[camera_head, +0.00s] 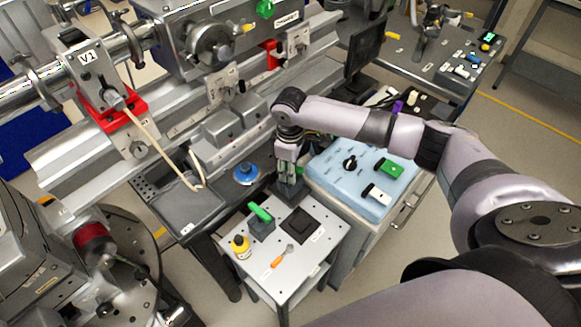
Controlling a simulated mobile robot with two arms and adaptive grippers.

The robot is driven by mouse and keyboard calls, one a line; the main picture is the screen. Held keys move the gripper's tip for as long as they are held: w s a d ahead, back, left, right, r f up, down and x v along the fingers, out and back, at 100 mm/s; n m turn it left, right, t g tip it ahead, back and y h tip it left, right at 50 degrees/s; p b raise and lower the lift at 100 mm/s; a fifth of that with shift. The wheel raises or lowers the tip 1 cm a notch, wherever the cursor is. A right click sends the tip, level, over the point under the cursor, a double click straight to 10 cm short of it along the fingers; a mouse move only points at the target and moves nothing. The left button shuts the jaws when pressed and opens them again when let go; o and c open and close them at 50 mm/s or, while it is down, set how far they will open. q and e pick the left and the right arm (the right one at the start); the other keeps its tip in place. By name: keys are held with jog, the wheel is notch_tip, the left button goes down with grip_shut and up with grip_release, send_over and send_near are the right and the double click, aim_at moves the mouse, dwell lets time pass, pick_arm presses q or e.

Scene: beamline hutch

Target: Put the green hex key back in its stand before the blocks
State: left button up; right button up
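A green handle (260,212), which looks like the green hex key, shows at the top of a small dark block (262,227) on the small perforated table (318,243). The handle is tilted. I cannot tell whether its shaft is seated in that block. My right gripper (290,191) points down just behind and to the right of the green handle, apart from it in the picture. Its fingers are small and dark, so I cannot tell whether they are open or shut. My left gripper is not in view.
The small table also bears a yellow bottle (241,246), an orange-handled tool (281,258) and a black square pad (300,224). A light-blue panel (330,181) with a black knob (350,162) and a green-marked piece (388,167) stands right. The rail (75,177) runs behind.

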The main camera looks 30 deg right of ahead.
notch_tip(320, 180, up, 12)
jog(key=b, duration=0.1)
jog(key=shift+r+b, duration=0.2)
jog(key=shift+b, duration=0.15)
jog(key=shift+s+a+f, duration=0.1)
jog(key=shift+s, duration=0.05)
dwell(0.5)
